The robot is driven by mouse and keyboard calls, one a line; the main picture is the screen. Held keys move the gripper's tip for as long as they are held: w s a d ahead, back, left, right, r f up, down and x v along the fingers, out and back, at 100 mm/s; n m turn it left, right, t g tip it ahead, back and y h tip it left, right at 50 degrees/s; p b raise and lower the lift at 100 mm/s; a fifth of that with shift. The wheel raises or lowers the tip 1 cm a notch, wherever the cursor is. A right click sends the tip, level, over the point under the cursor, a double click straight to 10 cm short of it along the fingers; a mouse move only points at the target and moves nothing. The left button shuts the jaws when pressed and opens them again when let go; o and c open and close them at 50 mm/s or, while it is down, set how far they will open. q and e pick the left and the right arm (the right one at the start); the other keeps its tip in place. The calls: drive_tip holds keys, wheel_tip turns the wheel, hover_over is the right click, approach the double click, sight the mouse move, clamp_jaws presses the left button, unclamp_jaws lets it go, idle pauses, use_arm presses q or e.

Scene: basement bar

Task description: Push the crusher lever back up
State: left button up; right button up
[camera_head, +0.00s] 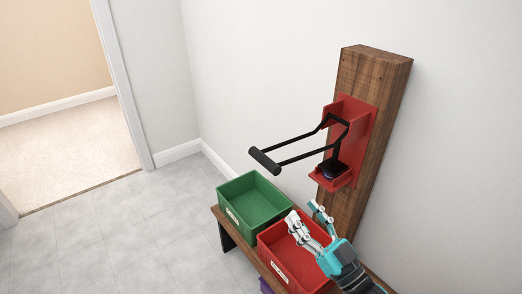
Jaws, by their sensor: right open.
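The red can crusher (368,117) is mounted on a wooden post against the wall. Its black lever (290,140) sticks out to the left from the crusher, roughly level and tilted slightly down, and ends in a thick black handle (265,161). A dark flat object (334,168) sits low inside the crusher; I cannot tell what it is. My right gripper (304,217) is open and empty, below the lever and crusher and over the red bin. It is apart from the lever. My left gripper is not in view.
A green bin (232,188) and a red bin (265,246) stand on a wooden bench (228,233) below the crusher. The wooden post (387,68) rises behind. The tiled floor (110,240) to the left is clear, with a doorway beyond.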

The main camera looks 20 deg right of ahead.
sight(258, 151)
drive_tip(key=p+x, duration=0.4)
drive_tip(key=x, duration=1.1)
drive_tip(key=shift+r+p, duration=0.2)
drive_tip(key=shift+p, duration=0.1)
drive_tip(key=shift+w+a+r, duration=0.1)
drive_tip(key=shift+w+a, duration=0.15)
drive_tip(key=shift+w, duration=0.2)
clamp_jaws()
